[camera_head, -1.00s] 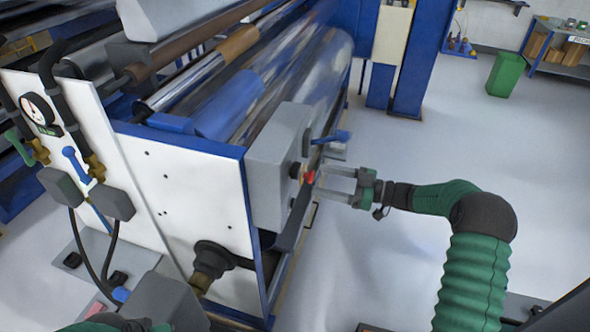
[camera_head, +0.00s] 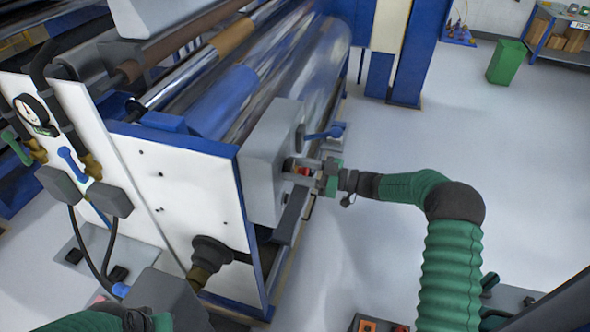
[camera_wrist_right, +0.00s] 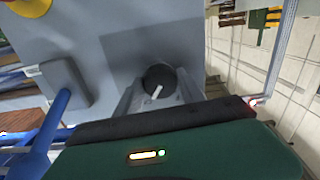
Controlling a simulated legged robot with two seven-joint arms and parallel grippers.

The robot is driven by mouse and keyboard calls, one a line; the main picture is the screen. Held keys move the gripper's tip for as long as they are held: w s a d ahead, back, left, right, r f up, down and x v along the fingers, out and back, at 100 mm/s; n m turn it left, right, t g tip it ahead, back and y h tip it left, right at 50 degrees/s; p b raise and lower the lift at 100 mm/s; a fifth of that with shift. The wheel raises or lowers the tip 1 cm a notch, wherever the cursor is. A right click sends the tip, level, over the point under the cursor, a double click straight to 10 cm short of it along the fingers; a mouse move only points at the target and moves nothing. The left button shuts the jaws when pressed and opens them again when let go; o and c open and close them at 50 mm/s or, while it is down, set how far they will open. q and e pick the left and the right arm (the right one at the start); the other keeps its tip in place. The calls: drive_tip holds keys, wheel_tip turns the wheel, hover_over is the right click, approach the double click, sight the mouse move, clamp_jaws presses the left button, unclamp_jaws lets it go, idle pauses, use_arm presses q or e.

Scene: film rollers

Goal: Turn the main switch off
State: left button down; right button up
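The main switch seems to be the round black knob (camera_wrist_right: 153,72) with a white mark, on the grey box's face in the right wrist view. My right gripper (camera_wrist_right: 160,84) has its two fingers apart, one on each side of the knob; I cannot tell whether they touch it.
A red button (camera_head: 304,171) shows beside my right gripper. A blue lever (camera_head: 323,133) juts from the box just above. The film rollers (camera_head: 290,80) lie behind. The floor (camera_head: 440,140) to the right is clear, with a green bin (camera_head: 507,62) farther back.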

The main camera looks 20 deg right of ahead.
drive_tip(key=shift+d+f, duration=0.2)
drive_tip(key=shift+d, duration=0.25)
drive_tip(key=shift+c, duration=1.2)
drive_tip(key=shift+s+r, duration=0.1)
drive_tip(key=shift+s, duration=0.05)
drive_tip(key=shift+c, duration=1.3)
use_arm(q)
drive_tip(key=shift+s+d+r, duration=0.1)
drive_tip(key=shift+s+d, duration=0.05)
drive_tip(key=shift+d, duration=0.15)
